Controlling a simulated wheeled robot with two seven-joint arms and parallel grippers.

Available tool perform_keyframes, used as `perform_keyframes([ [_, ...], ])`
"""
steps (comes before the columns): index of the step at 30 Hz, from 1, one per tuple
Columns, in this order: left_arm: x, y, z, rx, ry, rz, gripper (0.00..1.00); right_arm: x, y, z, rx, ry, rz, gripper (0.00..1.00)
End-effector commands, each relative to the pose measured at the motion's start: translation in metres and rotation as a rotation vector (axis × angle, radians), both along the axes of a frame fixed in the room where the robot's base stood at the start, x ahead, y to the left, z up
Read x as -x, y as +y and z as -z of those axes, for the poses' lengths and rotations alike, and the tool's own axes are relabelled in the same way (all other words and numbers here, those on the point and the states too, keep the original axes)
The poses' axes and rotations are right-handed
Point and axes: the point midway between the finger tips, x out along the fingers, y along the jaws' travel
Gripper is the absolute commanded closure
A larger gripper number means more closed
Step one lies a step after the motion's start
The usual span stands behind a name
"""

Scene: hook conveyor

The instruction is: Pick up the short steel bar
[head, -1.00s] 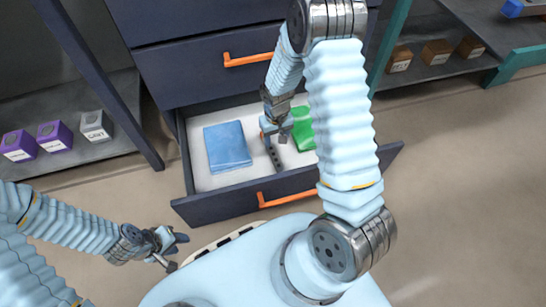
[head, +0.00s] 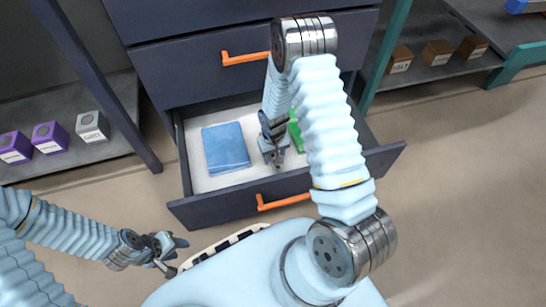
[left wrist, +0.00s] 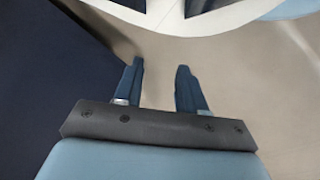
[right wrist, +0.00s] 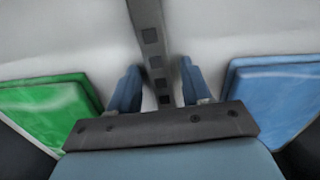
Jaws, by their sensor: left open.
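The steel bar (right wrist: 149,45), dark grey with several square holes, shows in the right wrist view. It lies on the drawer floor and runs from the top edge down between my right fingers. My right gripper (right wrist: 160,85) is open, a finger on either side of the bar with small gaps. In the head view my right gripper (head: 277,163) is down in the open drawer and hides most or all of the bar. My left gripper (head: 174,256) is open and empty, outside the drawer at lower left; the left wrist view (left wrist: 160,85) shows only floor between its fingers.
The open drawer (head: 210,211) has a pale floor. A blue folded cloth-like item (head: 226,148) and a green one (head: 296,130) lie on either side of my right gripper. Shelves with purple, grey (head: 92,126) and brown boxes (head: 437,53) stand at both sides.

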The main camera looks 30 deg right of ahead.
Motion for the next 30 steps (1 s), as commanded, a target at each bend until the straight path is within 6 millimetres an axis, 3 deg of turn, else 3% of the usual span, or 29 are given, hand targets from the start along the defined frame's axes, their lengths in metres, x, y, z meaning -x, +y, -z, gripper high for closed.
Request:
perform_keyframes([
  [1, 0.000, 0.000, 0.000, 0.000, 0.000, 0.000, 0.60, 0.000, 0.000, 0.000, 0.000, 0.000, 0.000, 0.60],
  [9, 0.000, 0.000, 0.000, 0.000, 0.000, 0.000, 0.60, 0.000, 0.000, 0.000, 0.000, 0.000, 0.000, 1.00],
  [20, 0.000, 0.000, -0.002, 0.000, 0.000, 0.000, 0.60, 0.000, 0.000, -0.006, 0.000, -0.001, 0.000, 1.00],
  [30, 0.001, 0.000, -0.019, 0.001, 0.003, 0.002, 0.60, -0.001, 0.000, -0.074, 0.000, -0.004, 0.002, 1.00],
])
